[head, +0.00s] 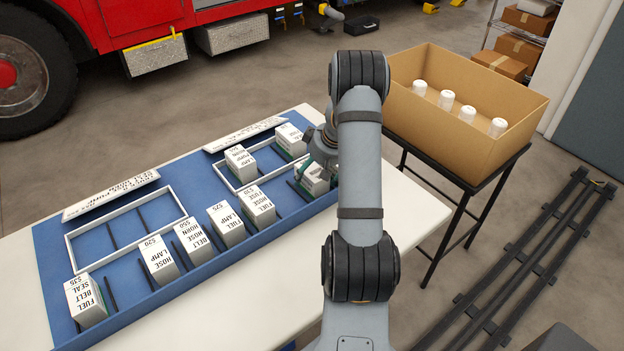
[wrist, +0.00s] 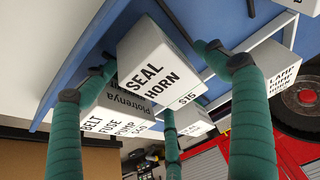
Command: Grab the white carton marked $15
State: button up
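The white carton marked SEAL, HORN and $15 (wrist: 158,75) is at the centre of the wrist view. In the head view a white carton (head: 316,181) shows at the far right end of the blue tray, partly hidden by my gripper (head: 318,158). My gripper (wrist: 155,60) has green fingers with dark tips, spread around the carton. One finger is on each side of it and a third is at its lower edge. The fingers look open, with the tips close to the carton's sides. I cannot tell if any tip touches it.
The blue tray (head: 43,250) holds several other marked white cartons, white frames and thin black dividers. The carton marked $30 (head: 257,206) stands nearest on the left. A cardboard box (head: 425,115) with white-capped items is on a black stand to the right.

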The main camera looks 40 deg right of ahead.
jog(key=shift+c, duration=1)
jog(key=c, duration=1.3)
